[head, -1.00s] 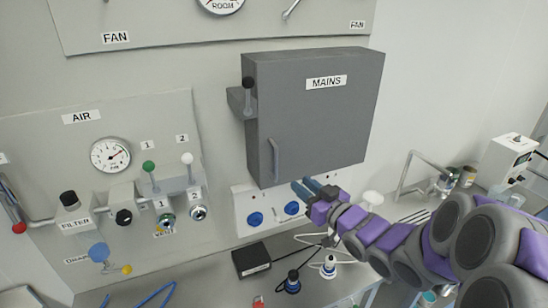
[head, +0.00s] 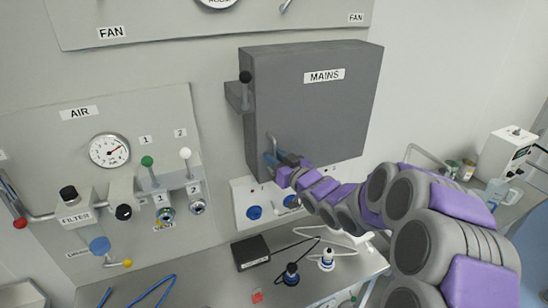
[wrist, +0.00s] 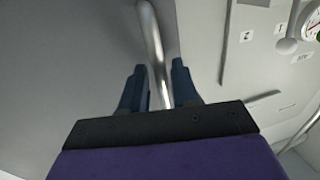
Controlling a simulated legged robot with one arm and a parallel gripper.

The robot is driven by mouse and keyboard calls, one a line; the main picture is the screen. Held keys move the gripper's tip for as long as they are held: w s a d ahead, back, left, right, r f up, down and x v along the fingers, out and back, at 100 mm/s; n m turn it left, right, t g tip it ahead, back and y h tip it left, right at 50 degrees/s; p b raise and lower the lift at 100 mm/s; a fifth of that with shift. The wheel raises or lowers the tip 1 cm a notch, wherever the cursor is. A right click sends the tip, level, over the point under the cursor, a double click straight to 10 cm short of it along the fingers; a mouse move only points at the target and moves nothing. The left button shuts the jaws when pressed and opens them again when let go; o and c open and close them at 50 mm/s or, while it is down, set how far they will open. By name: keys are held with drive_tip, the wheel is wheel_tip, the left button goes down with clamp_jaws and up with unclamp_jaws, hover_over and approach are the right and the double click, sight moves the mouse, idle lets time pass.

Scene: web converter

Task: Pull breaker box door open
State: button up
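The grey breaker box (head: 315,110) labelled MAINS is on the wall, its door closed. A vertical metal bar handle (head: 269,143) is at the door's lower left. My gripper (head: 271,160) is at the handle's lower end, and its blue fingers partly hide the handle. In the wrist view the handle (wrist: 152,45) runs between the two separated fingers of my gripper (wrist: 157,85). The fingers are open around the bar, with a gap on the right side; contact on the left is unclear.
A lever with a black knob (head: 245,78) sticks out at the box's left side. Blue sockets (head: 254,212) are below the box. A bench (head: 200,280) below carries a black box (head: 250,252) and cabled plugs. The AIR panel (head: 100,130) is to the left.

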drive_tip(key=shift+d, duration=0.1)
drive_tip(key=shift+c, duration=0.3)
drive_tip(key=shift+a, duration=0.25)
clamp_jaws()
